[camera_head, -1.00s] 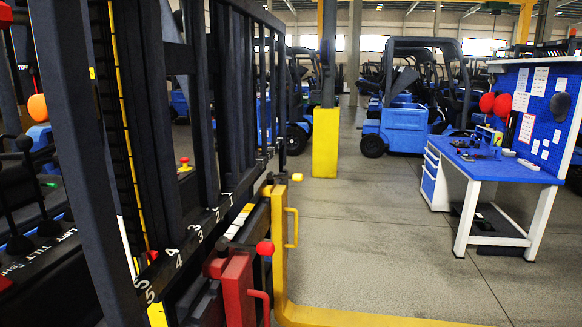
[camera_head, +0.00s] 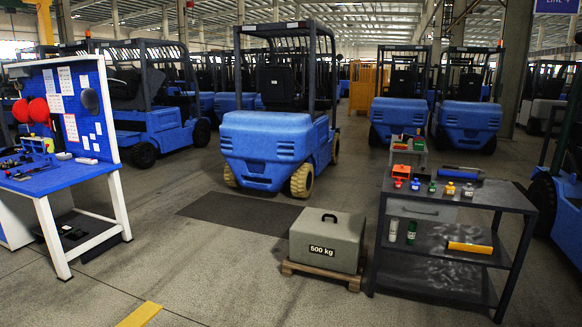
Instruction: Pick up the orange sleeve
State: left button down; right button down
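No object is clearly recognisable as a sleeve at this distance. A small orange item (camera_head: 402,170) sits at the back left of the dark cart's top (camera_head: 490,195), beside several small coloured bottles. A long yellow-orange piece (camera_head: 470,247) lies on the cart's middle shelf, toward the right. I cannot tell whether either is the orange sleeve. Neither of my grippers is in view.
A grey 500 kg weight (camera_head: 327,239) stands on a wooden pallet (camera_head: 318,274) left of the cart. A blue workbench (camera_head: 75,172) is at the left. A blue forklift (camera_head: 268,135) stands behind a dark mat (camera_head: 240,213). Open floor lies in front.

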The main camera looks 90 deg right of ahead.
aim_at(401, 171)
jog(key=z, duration=3.55)
jog(key=i+u, duration=0.1)
jog(key=i, duration=2.55)
